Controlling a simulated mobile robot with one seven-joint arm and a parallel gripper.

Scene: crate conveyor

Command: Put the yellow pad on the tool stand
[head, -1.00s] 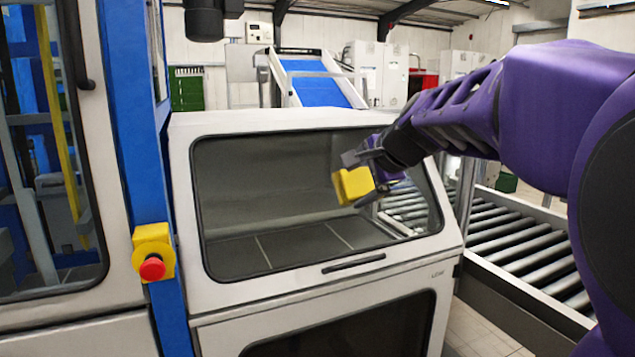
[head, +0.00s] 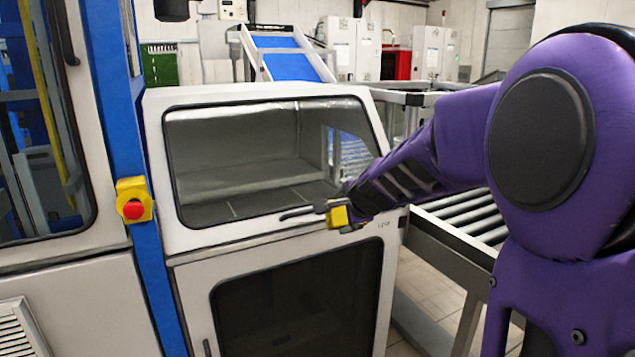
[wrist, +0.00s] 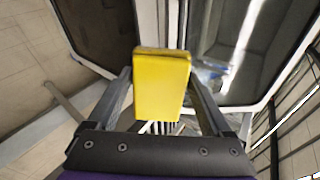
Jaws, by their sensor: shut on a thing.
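The yellow pad (head: 339,216) is held in my gripper (head: 336,213), in front of the lower right part of the white cabinet's sloped window. In the wrist view the pad (wrist: 162,84) is a yellow block between the two grey fingers of my gripper (wrist: 162,95), which are shut on it. The pad is in the air, and I cannot tell how far it is from the cabinet front. I cannot make out a tool stand in either view.
The white cabinet (head: 230,240) with dark windows fills the middle. A roller conveyor (head: 470,222) runs along its right side. A blue post with a yellow and red stop button (head: 133,209) stands at the left. Open floor (head: 415,290) shows at the lower right.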

